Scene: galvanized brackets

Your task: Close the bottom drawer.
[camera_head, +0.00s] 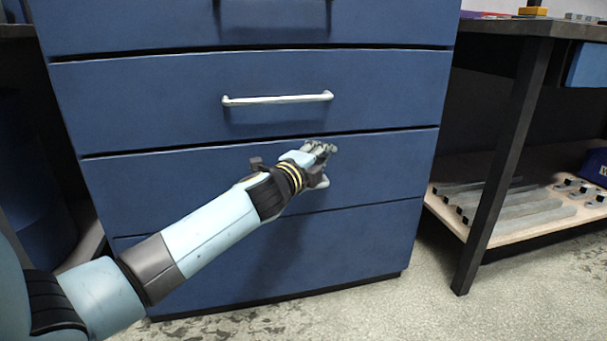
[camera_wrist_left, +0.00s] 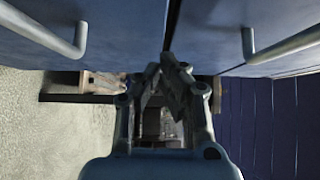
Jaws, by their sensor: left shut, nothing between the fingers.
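The bottom drawer (camera_head: 350,245) is the lowest blue front of the cabinet in the head view. Its face looks flush or nearly flush with the fronts above; I cannot tell whether a small gap is left. In the left wrist view its front (camera_wrist_left: 120,35) fills the upper left, with a pale bar handle (camera_wrist_left: 42,36). My left gripper (camera_head: 325,155) is shut and empty, in front of the drawer above the bottom one. In the left wrist view its fingertips (camera_wrist_left: 174,66) are together near the seam between two fronts. My forearm hides part of the lower fronts. My right gripper is not in view.
A higher drawer has a pale handle (camera_head: 278,99). Another handle (camera_wrist_left: 285,46) shows at right in the wrist view. A workbench leg (camera_head: 505,160) and a low shelf (camera_head: 520,230) with metal parts stand right of the cabinet. The floor (camera_head: 400,310) in front is clear.

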